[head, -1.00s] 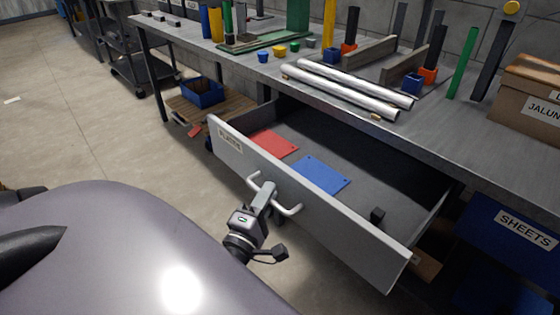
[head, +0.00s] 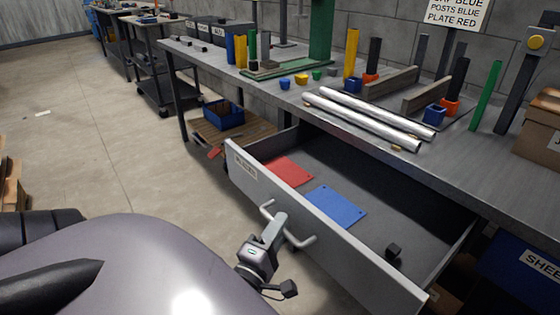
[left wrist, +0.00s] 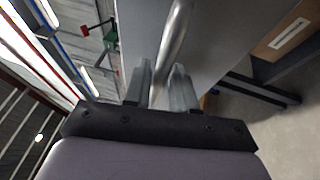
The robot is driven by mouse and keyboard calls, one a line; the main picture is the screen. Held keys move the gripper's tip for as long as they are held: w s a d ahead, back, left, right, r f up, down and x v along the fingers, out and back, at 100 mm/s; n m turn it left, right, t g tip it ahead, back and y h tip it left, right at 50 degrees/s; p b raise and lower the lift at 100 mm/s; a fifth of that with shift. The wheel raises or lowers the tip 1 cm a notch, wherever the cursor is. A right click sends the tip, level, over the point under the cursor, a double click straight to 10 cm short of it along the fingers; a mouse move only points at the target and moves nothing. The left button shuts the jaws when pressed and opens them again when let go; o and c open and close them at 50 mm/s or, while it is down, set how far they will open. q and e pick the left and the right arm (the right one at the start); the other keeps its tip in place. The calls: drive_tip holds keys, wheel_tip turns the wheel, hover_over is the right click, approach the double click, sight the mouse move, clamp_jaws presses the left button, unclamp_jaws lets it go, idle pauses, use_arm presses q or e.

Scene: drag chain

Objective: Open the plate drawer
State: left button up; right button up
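The plate drawer (head: 318,247) under the workbench stands well out, its inside in view from above. A red plate (head: 291,171) and a blue plate (head: 336,205) lie flat in it. Its bar handle (head: 304,241) is on the front face, and the bar also runs down the left wrist view (left wrist: 175,42). My left gripper (head: 277,222) is at the handle, with its two fingers (left wrist: 161,80) on either side of the bar and seemingly closed on it. The contact itself is partly hidden. My right gripper is not in view.
A small black block (head: 393,251) lies in the drawer. The workbench (head: 480,165) above carries silver rods (head: 370,118), posts and small blocks. A blue bin (head: 224,115) stands on a low wooden pallet left of the drawer. The floor (head: 120,165) to the left is open.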

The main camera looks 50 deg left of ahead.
use_arm(q)
drive_tip(key=v, duration=0.6)
drive_tip(key=shift+s, duration=0.3)
drive_tip(key=shift+d, duration=0.15)
drive_tip(key=s+d+f+m+g+h, duration=0.1)
drive_tip(key=d+f+m+g+h, duration=1)
drive_tip(key=m, duration=1.3)
wheel_tip(320, 180, up, 13)
drive_tip(key=s+d+t+y+p, duration=0.1)
drive_tip(key=d+t+y+p, duration=0.1)
drive_tip(key=p, duration=1.5)
drive_tip(key=shift+s+d+r+m+y+p, duration=0.2)
drive_tip(key=shift+s+m+y+p, duration=0.1)
drive_tip(key=shift+m, duration=0.1)
drive_tip(key=shift+d, duration=0.15)
